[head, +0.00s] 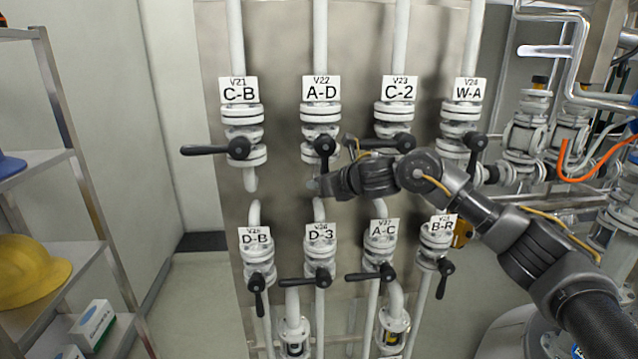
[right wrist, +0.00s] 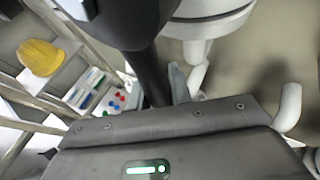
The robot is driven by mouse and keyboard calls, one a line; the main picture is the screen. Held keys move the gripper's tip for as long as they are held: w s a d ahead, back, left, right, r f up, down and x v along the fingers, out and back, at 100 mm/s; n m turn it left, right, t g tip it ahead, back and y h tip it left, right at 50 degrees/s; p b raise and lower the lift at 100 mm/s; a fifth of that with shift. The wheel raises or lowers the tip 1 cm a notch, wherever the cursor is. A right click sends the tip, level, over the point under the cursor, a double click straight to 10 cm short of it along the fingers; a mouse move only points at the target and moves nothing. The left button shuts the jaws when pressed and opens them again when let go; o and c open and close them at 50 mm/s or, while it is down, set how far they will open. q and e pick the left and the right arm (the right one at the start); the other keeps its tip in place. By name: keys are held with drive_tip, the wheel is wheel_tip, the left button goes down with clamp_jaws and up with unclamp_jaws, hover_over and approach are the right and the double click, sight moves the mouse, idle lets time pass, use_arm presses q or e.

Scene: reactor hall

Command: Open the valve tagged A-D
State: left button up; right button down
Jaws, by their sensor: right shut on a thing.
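The valve tagged A-D (head: 320,115) is in the upper row of the panel, second from the left, a white flanged body under its V22 tag. Its black lever handle (head: 324,147) points down from the hub, and its lower end is partly hidden by my gripper. My right gripper (head: 322,184) comes in from the right and is shut on this handle near its lower end. My left gripper is not in view.
Neighbouring valves C-B (head: 242,118) and C-2 (head: 395,118) have levers pointing left; W-A (head: 462,120) has its lever down. A lower row includes D-3 (head: 319,246) and A-C (head: 382,245) close below my arm. A shelf with a yellow helmet (head: 30,272) stands left.

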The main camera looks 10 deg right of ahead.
drive_tip(key=shift+f, duration=0.15)
drive_tip(key=c, duration=1.3)
unclamp_jaws()
drive_tip(key=shift+d, duration=0.15)
drive_tip(key=shift+s+r, duration=0.15)
drive_tip(key=shift+r, duration=0.05)
drive_tip(key=b+v, duration=0.3)
drive_tip(key=v, duration=0.7)
drive_tip(key=shift+s+d, duration=0.15)
drive_tip(key=shift+d, duration=0.05)
